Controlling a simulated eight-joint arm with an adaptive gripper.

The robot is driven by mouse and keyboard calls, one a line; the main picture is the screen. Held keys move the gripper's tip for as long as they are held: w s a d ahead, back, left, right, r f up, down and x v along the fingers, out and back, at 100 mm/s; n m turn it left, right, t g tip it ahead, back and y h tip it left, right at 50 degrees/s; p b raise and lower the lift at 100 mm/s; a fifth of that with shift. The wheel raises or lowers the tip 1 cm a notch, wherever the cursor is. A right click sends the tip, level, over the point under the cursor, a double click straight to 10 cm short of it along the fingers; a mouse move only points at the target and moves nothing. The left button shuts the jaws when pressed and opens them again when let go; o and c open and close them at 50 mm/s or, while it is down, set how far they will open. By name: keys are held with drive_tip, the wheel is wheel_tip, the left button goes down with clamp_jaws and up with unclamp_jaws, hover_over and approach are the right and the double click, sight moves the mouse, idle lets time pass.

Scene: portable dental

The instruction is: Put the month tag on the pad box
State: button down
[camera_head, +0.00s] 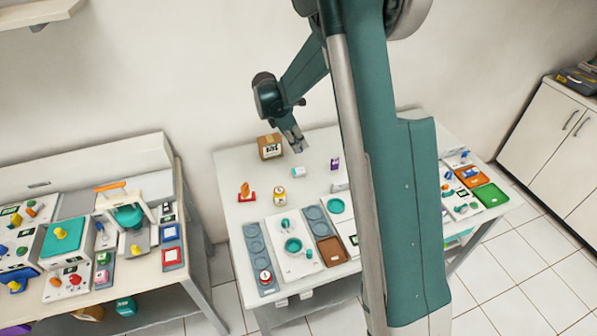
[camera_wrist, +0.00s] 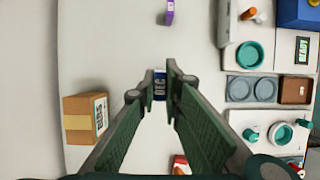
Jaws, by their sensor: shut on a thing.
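The month tag (camera_wrist: 159,85) is a small dark blue piece with white letters that look like DEC. In the wrist view it sits between the fingertips of my gripper (camera_wrist: 161,78), which is shut on it. In the head view my gripper (camera_head: 299,147) hangs above the back of the middle table, and the tag cannot be made out there. The pad box (camera_head: 270,147) is a brown carton with a white and black label, at the back left of that table. It also shows in the wrist view (camera_wrist: 78,121), left of my gripper and apart from it.
A small white and teal item (camera_head: 297,172), a yellow-banded jar (camera_head: 281,193), an orange item on a red base (camera_head: 246,191) and a purple item (camera_head: 335,163) stand near my gripper. Trays and teal dishes fill the table's front. Bare tabletop lies around the pad box.

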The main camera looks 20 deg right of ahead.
drive_tip(key=shift+f, duration=0.1)
approach(303, 169)
drive_tip(key=shift+s+d+f, duration=0.1)
drive_tip(key=shift+d+f, duration=0.25)
drive_tip(key=shift+d, duration=0.4)
drive_tip(key=shift+f+b, duration=0.4)
drive_tip(key=shift+f, duration=1.45)
drive_tip(key=shift+f, duration=0.15)
drive_tip(key=c, duration=2.5)
unclamp_jaws()
drive_tip(key=shift+r, duration=0.2)
drive_tip(key=v, duration=1.2)
drive_tip(key=shift+p, duration=0.45)
